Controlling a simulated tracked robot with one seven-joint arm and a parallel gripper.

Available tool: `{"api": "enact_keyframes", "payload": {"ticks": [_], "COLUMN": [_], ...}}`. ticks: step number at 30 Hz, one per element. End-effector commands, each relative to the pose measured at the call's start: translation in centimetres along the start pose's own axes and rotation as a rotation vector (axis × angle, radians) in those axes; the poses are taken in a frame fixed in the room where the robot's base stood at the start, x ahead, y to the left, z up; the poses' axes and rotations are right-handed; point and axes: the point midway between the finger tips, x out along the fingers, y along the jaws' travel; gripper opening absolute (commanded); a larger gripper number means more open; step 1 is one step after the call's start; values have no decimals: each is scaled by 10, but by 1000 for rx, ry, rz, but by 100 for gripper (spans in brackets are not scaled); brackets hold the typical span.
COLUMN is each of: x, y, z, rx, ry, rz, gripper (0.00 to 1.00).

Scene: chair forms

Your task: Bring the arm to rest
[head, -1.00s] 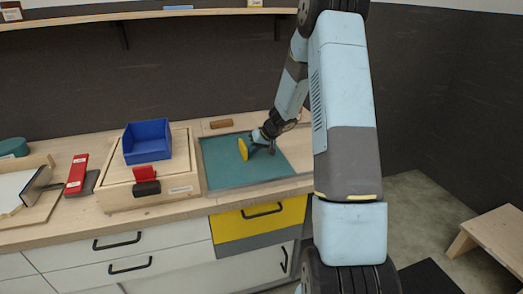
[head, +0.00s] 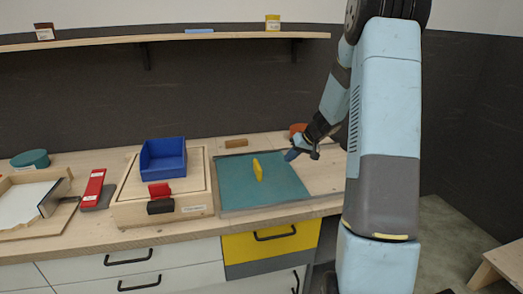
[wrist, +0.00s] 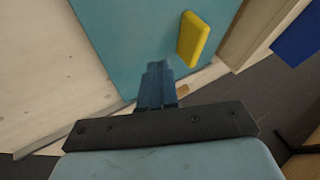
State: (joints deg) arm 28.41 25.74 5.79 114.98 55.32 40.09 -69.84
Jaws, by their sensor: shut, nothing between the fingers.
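My gripper (head: 298,153) is above the right part of the worktop, near the right edge of the teal mat (head: 240,190). Its blue fingers are together and empty; they also show in the wrist view (wrist: 157,82). A yellow block (head: 257,170) stands on the teal mat, left of my gripper and apart from it. The block also shows in the wrist view (wrist: 193,39), to the right of the fingers. My arm reaches down from the upper right of the head view.
A wooden box (head: 197,203) with a blue bin (head: 163,160) and a red block (head: 159,190) stands left of the mat. An orange round thing (head: 298,128) is behind my gripper. A wooden shelf (head: 110,45) runs above. The worktop's right part is mostly clear.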

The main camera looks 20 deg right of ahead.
Motion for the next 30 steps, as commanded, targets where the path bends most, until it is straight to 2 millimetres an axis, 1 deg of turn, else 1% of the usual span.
{"api": "enact_keyframes", "payload": {"ticks": [2, 5, 8, 11, 15, 17, 24, 30], "x": [-1, -4, -15, -32, -59, -70, -113, -147], "y": [0, -6, -23, -50, -88, -104, -161, -200], "z": [0, 0, 1, 4, 14, 19, 48, 78], "rx": [0, -6, -17, -33, -52, -60, -83, -98], "ry": [0, -3, -13, -28, -54, -64, -92, -104], "rz": [0, 2, 9, 21, 45, 57, 113, 168], "gripper": [0, 0, 0, 0, 0, 0, 0, 0]}}
